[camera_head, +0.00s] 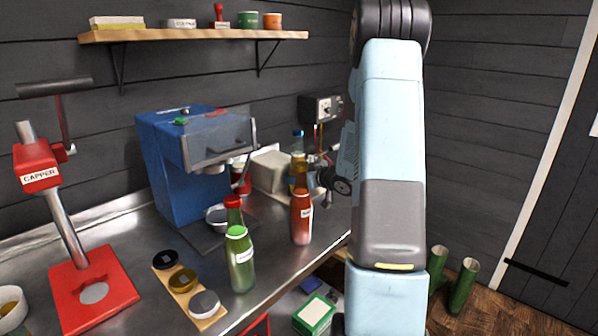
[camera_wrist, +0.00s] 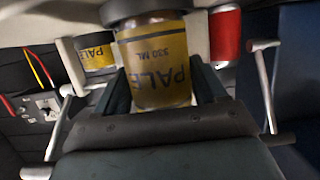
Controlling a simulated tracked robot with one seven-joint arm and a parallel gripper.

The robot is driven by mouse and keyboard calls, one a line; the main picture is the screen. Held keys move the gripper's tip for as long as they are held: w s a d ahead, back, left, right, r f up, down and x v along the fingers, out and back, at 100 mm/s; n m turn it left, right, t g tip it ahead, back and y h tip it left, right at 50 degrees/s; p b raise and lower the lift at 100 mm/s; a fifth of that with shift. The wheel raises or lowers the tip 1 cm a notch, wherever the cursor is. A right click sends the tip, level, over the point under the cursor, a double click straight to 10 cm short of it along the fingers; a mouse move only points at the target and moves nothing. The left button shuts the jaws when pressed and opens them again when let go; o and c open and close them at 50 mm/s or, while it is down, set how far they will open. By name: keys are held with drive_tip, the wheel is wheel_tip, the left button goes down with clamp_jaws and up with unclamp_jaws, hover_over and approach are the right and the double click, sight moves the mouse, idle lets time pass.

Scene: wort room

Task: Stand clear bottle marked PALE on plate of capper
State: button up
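The bottle marked PALE (camera_wrist: 158,65) fills the middle of the wrist view, its yellow label reading PALE and 330 ML. My gripper (camera_wrist: 163,90) has one finger on each side of it, very close to the glass; contact is unclear. In the head view a clear bottle with amber contents and a blue top (camera_head: 298,163) stands upright in front of my gripper (camera_head: 318,178), its lower part hidden behind a red-brown bottle (camera_head: 301,215). The red capper (camera_head: 40,172) stands at the left, with a bare round plate (camera_head: 94,293) on its red base.
Another yellow PALE label (camera_wrist: 97,56) and a red thing (camera_wrist: 225,38) flank the bottle in the wrist view.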

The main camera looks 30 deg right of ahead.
drive_tip(key=c, duration=0.6)
drive_tip(key=shift+o, duration=0.2)
drive_tip(key=shift+r, duration=0.15)
drive_tip(key=shift+r, duration=0.9)
drive_tip(key=shift+s, duration=0.1)
